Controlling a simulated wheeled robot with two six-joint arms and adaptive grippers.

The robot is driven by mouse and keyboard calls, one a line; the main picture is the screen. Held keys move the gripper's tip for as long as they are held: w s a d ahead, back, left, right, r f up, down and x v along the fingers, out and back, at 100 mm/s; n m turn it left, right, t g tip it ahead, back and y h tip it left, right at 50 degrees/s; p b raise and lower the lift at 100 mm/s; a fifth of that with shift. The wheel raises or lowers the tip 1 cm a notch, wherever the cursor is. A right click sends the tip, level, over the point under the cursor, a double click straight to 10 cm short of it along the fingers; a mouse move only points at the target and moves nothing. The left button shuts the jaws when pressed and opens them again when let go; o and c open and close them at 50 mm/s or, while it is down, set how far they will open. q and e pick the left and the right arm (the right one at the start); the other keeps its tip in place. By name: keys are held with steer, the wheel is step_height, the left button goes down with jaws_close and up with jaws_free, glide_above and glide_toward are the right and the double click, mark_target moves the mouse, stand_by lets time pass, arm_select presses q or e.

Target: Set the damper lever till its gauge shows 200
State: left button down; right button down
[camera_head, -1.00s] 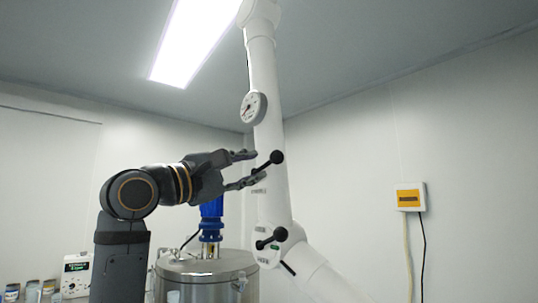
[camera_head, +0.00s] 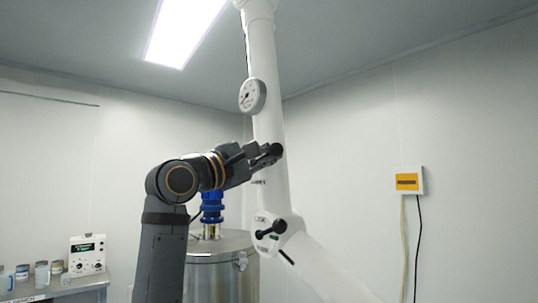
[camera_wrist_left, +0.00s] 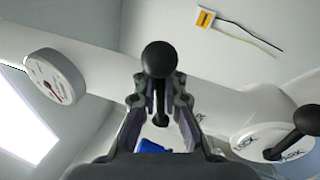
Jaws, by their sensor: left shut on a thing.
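The damper lever is a black rod with a ball knob (camera_head: 277,149) on the white duct arm. The knob is large in the left wrist view (camera_wrist_left: 159,59). My left gripper (camera_head: 261,156) is shut on this lever, with a finger on each side of the rod just below the ball in the left wrist view (camera_wrist_left: 159,95). The round white gauge (camera_head: 252,95) sits on the duct above the lever; it also shows in the left wrist view (camera_wrist_left: 55,77). Its needle is visible, but the figures are too small to read. My right gripper is not in view.
A second black lever (camera_head: 271,229) sits on the lower joint, beside a LOCK label in the left wrist view. A steel vessel (camera_head: 222,268) with a blue fitting (camera_head: 212,206) stands behind my arm. A yellow-fronted wall box (camera_head: 408,181) is at right.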

arm_select(q)
steer(key=shift+w+d, duration=0.1)
stand_by(0.6)
steer(key=shift+r+n, duration=0.2)
steer(key=shift+n, duration=0.3)
steer(key=shift+w+a+r+n+t+y+p, duration=0.2)
steer(key=shift+r+n+y+p, duration=0.3)
steer(key=shift+n, duration=0.4)
steer(key=shift+w+a+r+n+t+y+p, duration=0.1)
steer(key=shift+r+n+t+y+p, duration=0.1)
steer(key=shift+r+n+y+p, duration=0.5)
steer(key=n, duration=0.2)
steer(key=n+p, duration=0.1)
steer(key=shift+w+a+r+y, duration=0.2)
steer(key=shift+w+a+y, duration=0.05)
steer(key=shift+w+y, duration=0.05)
steer(key=shift+w+a+r+n+p, duration=0.15)
steer(key=shift+n+p, duration=0.2)
steer(key=shift+n, duration=0.35)
